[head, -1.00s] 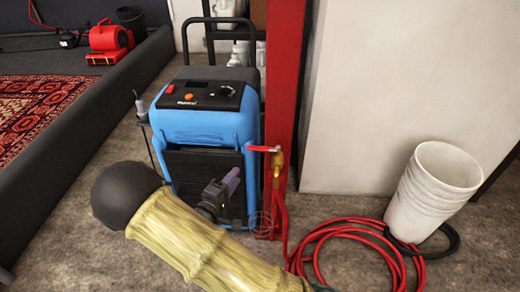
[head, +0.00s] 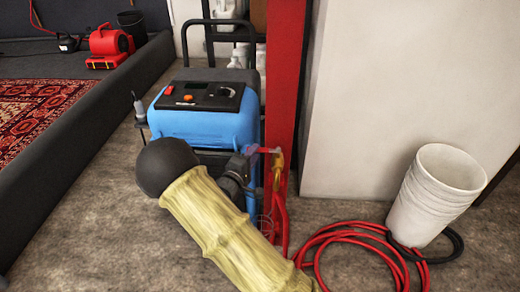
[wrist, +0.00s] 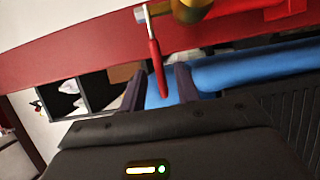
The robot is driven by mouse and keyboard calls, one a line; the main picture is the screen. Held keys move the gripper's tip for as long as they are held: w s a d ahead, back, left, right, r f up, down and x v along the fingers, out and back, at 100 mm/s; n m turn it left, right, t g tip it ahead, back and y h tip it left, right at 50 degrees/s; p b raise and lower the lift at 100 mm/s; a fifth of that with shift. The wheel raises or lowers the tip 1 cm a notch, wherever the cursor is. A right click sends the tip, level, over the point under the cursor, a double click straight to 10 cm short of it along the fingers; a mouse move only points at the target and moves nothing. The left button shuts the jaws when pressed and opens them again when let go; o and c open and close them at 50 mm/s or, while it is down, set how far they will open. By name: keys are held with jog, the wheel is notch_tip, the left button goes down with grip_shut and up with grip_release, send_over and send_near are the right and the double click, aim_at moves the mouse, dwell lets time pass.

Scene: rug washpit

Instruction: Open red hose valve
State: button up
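The red hose valve has a red lever handle (head: 266,150) sticking out left from a brass body (head: 277,163) on the red post. In the wrist view the red handle (wrist: 156,62) hangs from the brass body (wrist: 190,10), and its free end lies between my two dark fingers. My gripper (wrist: 160,76) is open around the handle end, with a gap showing on each side. In the head view my gripper (head: 251,153) is at the handle's left end, partly hiding it.
The red post (head: 285,75) stands behind the valve. A blue machine (head: 203,128) is just left of it. A red hose (head: 345,232) coils on the floor beside stacked white buckets (head: 437,190). A patterned rug (head: 38,110) lies at the left.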

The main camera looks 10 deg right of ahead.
aim_at(264, 149)
jog(key=x, duration=0.4)
jog(key=shift+w+d+b, duration=0.25)
jog(key=shift+w+b, duration=0.1)
jog(key=shift+b, duration=0.05)
jog(key=shift+c, duration=0.4)
grip_shut()
